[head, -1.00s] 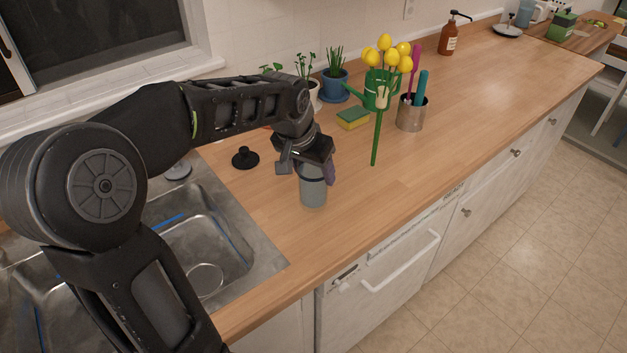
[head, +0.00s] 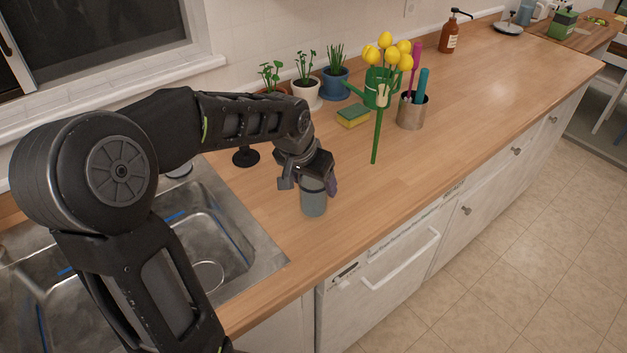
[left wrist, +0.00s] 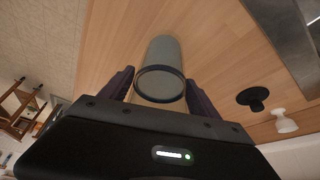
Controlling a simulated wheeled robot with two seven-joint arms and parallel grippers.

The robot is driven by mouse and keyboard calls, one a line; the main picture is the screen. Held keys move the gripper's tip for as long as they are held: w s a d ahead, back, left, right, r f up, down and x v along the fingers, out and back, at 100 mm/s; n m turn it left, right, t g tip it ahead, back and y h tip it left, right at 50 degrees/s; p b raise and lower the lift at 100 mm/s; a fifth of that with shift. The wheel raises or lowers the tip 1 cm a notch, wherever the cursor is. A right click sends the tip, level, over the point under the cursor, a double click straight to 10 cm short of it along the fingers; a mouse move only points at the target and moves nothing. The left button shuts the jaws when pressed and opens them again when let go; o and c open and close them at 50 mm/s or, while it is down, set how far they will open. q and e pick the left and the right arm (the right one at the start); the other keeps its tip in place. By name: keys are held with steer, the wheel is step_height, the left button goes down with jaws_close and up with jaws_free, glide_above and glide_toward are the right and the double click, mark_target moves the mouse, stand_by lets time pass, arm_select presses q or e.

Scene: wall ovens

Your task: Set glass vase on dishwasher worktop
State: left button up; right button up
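The glass vase (head: 313,203) is a bluish-grey cylinder with a dark rim. In the head view it is upright at the worktop (head: 400,185), behind the left end of the dishwasher front (head: 380,285). I cannot tell whether its base touches the wood. My left gripper (head: 316,182) is shut on its upper part from above, hiding the rim there. In the left wrist view the vase (left wrist: 163,65) lies between the two dark fingers (left wrist: 160,88), and its round rim faces the camera. My right gripper is not in view.
The metal sink (head: 215,240) is left of the vase, with a black stopper (head: 246,157) behind it. Worktop right of the vase is clear.

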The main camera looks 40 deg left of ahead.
arm_select(q)
steer(key=shift+o, duration=1.1)
steer(key=shift+r, duration=0.1)
steer(key=shift+r, duration=0.15)
steer(key=v, duration=1.1)
steer(key=shift+s+r+b, duration=0.15)
steer(key=shift+r+b, duration=0.25)
steer(key=shift+b, duration=0.05)
